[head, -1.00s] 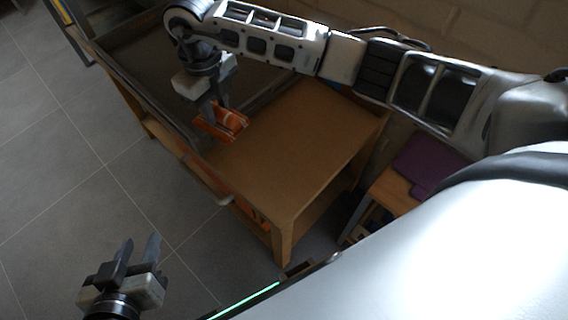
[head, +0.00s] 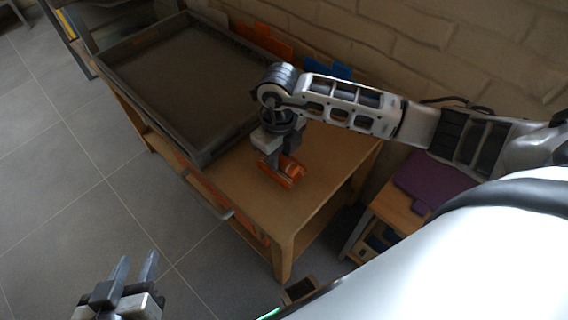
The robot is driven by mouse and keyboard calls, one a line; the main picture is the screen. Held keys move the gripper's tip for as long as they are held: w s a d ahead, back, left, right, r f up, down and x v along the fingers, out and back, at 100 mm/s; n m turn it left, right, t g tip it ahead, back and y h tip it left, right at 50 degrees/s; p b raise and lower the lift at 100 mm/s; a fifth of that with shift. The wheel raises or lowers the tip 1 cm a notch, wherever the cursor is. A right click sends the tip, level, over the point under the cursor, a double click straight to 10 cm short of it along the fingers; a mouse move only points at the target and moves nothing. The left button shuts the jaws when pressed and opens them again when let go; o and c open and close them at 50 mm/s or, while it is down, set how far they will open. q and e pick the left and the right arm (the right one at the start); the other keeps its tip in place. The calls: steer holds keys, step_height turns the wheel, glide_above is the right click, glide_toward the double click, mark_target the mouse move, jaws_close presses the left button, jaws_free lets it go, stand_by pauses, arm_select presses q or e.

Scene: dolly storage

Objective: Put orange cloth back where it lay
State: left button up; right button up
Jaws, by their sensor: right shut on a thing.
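The orange cloth (head: 291,173) is a small folded bundle over the wooden table (head: 229,181). My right gripper (head: 277,163) reaches down from above and is shut on the cloth. The cloth is low over the tabletop, right of the grey tray; I cannot tell whether it touches the wood. My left gripper (head: 134,268) is at the bottom left over the floor, empty, with its two fingers apart.
A large grey tray (head: 205,157) takes up the left part of the table. Orange and blue pieces (head: 325,67) stand along the brick wall behind. A purple item (head: 434,181) lies on a smaller wooden stand at the right. The tabletop's front is clear.

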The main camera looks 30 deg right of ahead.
mark_target(284, 165)
steer(key=shift+s+d+f, duration=0.1)
steer(key=shift+d+f, duration=0.1)
steer(key=shift+f, duration=0.05)
steer(key=f, duration=0.3)
steer(key=shift+s+d+f+b, duration=0.15)
steer(key=shift+d+f+b, duration=0.05)
steer(key=shift+b, duration=0.15)
steer(key=shift+f, duration=0.15)
steer(key=shift+f, duration=0.15)
steer(key=o, duration=1)
steer(key=shift+o, duration=0.2)
steer(key=shift+r, duration=0.2)
